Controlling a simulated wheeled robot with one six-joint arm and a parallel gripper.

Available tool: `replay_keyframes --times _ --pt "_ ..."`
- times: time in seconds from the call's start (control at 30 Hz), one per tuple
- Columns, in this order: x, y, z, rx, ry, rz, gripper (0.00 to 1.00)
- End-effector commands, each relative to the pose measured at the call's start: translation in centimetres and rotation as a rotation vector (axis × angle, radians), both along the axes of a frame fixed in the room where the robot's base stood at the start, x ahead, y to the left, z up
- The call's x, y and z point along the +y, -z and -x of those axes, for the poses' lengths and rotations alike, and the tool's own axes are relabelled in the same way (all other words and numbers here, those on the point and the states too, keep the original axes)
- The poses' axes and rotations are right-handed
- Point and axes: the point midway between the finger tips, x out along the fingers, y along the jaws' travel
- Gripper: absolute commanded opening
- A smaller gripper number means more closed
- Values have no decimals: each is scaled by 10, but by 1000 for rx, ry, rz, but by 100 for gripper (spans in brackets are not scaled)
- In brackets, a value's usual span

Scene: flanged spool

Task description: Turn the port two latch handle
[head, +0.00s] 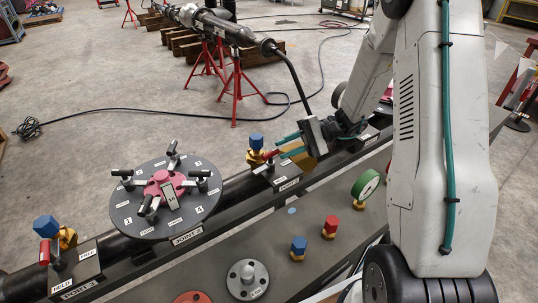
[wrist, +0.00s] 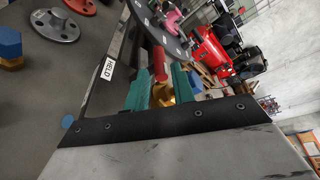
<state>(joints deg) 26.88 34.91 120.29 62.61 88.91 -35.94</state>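The port two latch handle (head: 270,155) is a short red lever on a brass fitting with a blue cap (head: 256,141), on a dark block whose small label (head: 289,186) is hard to read. My gripper (head: 279,149) has two teal fingers that stand apart, reaching leftward at the handle. In the wrist view the red handle (wrist: 160,62) shows between the tips of my gripper (wrist: 160,78), with brass behind it. The fingers look open around the handle; I cannot tell whether either touches it. A "HELD" label (wrist: 108,70) lies left of the handle.
A round dark plate (head: 125,218) with several black clamps and a pink hub stands left. Another red handle (head: 44,252) is on the port 3 block (head: 75,275). Blue (head: 298,246) and red (head: 331,225) knobs and a green-rimmed gauge (head: 366,185) stand on the near bench.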

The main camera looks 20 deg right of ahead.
Motion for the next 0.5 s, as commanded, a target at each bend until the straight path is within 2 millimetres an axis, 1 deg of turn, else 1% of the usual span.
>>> replay_keyframes --times 0.03,0.23,0.4,0.5 --pt "10 2 0 1 -5 0 25" --pt "40 8 -1 1 -5 2 25" --pt "54 11 -1 1 -3 1 25" --pt "57 12 -1 1 -4 2 25"
